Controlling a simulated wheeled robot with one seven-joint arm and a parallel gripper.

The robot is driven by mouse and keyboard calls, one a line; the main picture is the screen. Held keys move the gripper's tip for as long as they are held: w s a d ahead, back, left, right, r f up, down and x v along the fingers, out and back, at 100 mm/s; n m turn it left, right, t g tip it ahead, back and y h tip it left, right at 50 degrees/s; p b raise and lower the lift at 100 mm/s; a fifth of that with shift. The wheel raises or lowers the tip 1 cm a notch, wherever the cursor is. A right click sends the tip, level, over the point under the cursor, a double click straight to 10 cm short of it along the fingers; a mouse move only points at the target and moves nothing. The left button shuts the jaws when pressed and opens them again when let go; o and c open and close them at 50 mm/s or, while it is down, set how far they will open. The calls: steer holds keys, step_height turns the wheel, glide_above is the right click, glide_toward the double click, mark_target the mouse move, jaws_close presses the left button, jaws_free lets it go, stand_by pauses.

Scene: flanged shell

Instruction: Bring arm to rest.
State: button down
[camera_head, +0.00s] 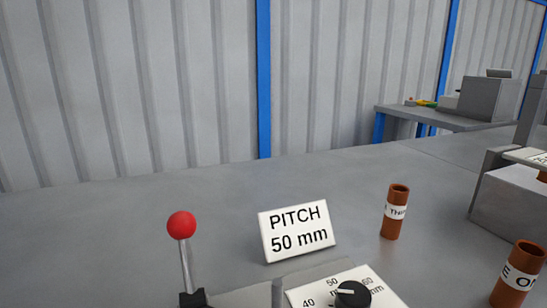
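My arm and gripper are not in view in the head camera view. The scene shows a grey table (120,235) with a lever, a dial and a sign on it. The lever has a red ball knob (182,225) on a thin metal rod that stands nearly upright, leaning slightly left at the top. The white sign (297,231) reads "PITCH 50 mm". The black dial (352,294) sits on a white scale plate marked 40, 50 and 60; its pointer lies near 50. The lower parts of the lever and dial unit are cut off by the bottom edge.
A brown cylinder (395,212) with a white label stands right of the sign. Another brown cylinder (518,275) stands at the lower right. A grey block (510,205) is at the right edge. A second table (440,117) stands behind. The table's left and middle back are clear.

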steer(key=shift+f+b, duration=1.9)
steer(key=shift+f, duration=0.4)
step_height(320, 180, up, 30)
steer(key=p, duration=2.9)
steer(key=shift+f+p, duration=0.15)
steer(key=shift+p, duration=0.25)
